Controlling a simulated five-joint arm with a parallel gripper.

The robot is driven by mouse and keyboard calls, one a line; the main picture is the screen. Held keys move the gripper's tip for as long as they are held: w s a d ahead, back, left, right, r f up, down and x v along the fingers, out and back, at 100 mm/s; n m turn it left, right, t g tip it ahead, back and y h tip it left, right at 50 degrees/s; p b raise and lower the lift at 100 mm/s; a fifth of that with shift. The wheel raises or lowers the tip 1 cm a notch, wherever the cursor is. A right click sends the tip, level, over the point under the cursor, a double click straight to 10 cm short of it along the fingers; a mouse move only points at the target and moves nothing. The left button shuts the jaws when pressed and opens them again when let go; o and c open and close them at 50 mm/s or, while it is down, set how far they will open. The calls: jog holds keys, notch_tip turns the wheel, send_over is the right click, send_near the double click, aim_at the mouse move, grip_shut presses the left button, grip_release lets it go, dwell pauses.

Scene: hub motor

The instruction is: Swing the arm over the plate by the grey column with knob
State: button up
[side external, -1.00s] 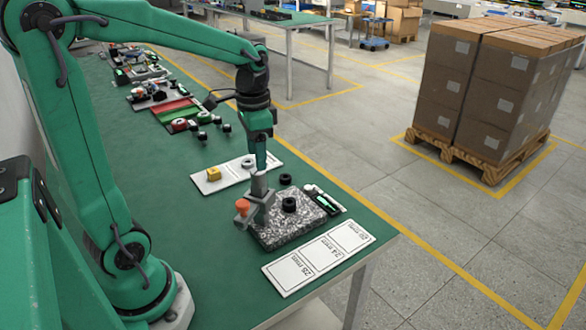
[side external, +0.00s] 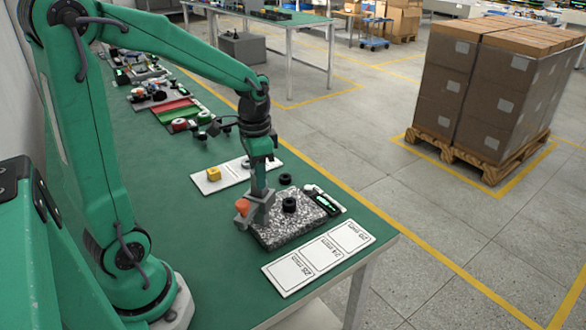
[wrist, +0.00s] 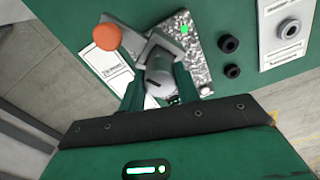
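The speckled stone plate (side external: 278,238) lies near the front end of the green table. The grey column (side external: 262,214) stands at its left edge, with an orange knob (side external: 242,207) on its side. My gripper (side external: 258,190) is lowered over the column and hides its top. In the wrist view, the fingers of my gripper (wrist: 160,82) stand either side of the grey column (wrist: 160,62); they look open, and contact is unclear. The orange knob (wrist: 107,37) is to the left there, and the plate (wrist: 206,50) shows beyond.
A white labelled card (side external: 318,259) lies in front.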

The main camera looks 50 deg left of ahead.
grip_shut()
